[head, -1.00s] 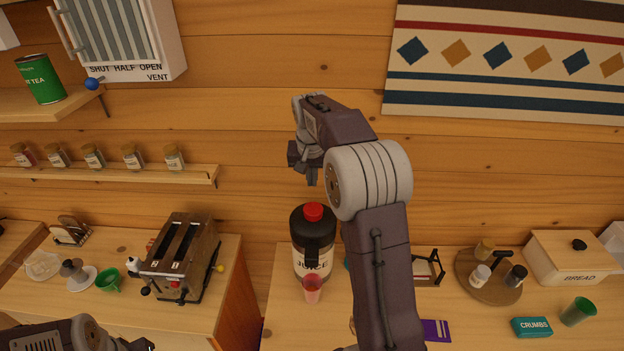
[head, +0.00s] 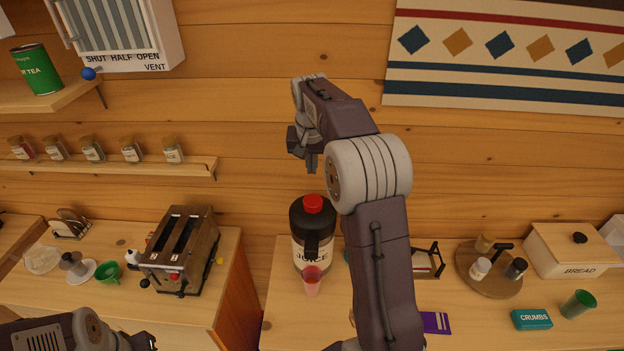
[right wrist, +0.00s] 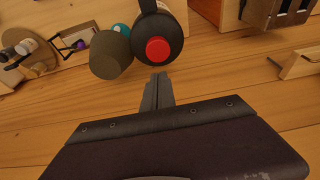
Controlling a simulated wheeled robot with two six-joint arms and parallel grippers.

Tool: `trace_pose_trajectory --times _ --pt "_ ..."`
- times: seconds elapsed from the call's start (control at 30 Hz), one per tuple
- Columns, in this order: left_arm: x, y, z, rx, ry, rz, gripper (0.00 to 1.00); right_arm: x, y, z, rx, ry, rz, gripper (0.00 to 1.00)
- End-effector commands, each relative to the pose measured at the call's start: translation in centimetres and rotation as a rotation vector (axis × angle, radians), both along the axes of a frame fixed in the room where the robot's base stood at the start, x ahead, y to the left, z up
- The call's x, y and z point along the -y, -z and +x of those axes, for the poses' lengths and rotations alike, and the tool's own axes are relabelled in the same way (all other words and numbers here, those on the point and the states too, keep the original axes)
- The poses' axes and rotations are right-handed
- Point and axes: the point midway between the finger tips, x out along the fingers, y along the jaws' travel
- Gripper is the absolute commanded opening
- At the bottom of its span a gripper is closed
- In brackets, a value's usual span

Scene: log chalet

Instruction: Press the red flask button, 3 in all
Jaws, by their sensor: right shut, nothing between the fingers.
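The juice flask (head: 300,238) stands upright on the right-hand counter, black on top with a white JUICE label. Its red button (head: 313,204) is on the top. A reddish cup (head: 312,284) stands in front of it. My right gripper (head: 311,170) is shut and empty, pointing down above the red button with a gap between. In the right wrist view the red button (right wrist: 158,49) lies just beyond the shut fingertips (right wrist: 158,77), apart from them. Part of my left arm shows at the lower left of the head view; its fingers are not clear.
A toaster (head: 180,252) stands on the left counter. A grey-brown round container (right wrist: 110,56) is beside the flask in the wrist view.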

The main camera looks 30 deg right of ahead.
Motion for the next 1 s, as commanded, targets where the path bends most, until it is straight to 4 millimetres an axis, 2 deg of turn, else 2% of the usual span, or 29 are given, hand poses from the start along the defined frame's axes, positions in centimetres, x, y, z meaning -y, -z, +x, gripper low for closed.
trace_pose_trajectory --times 0.03,0.07,0.2,0.47,0.57,1.0 --pt "0.0 1.4 0.0 -0.001 0.0 0.0 0.36 0.0 0.3 0.1 0.003 0.0 -0.001 0.0" --pt "0.0 1.5 0.0 -0.001 0.0 0.0 0.36 0.0 0.0 0.0 0.001 0.0 0.0 0.0" --pt "0.0 1.4 0.0 -0.001 0.0 0.0 0.36 -0.1 -0.8 -0.1 -0.004 0.0 0.003 0.0" --pt "0.0 1.2 0.0 -0.001 0.0 0.0 0.36 0.0 -0.5 -0.1 -0.006 0.0 0.002 0.0" --pt "0.0 1.0 0.0 0.0 0.0 0.0 0.36 0.2 0.7 0.2 -0.01 0.001 0.004 0.0" --pt "0.0 -1.6 0.0 0.0 0.0 0.0 0.36 1.4 9.3 2.2 -0.01 0.002 0.004 0.0"
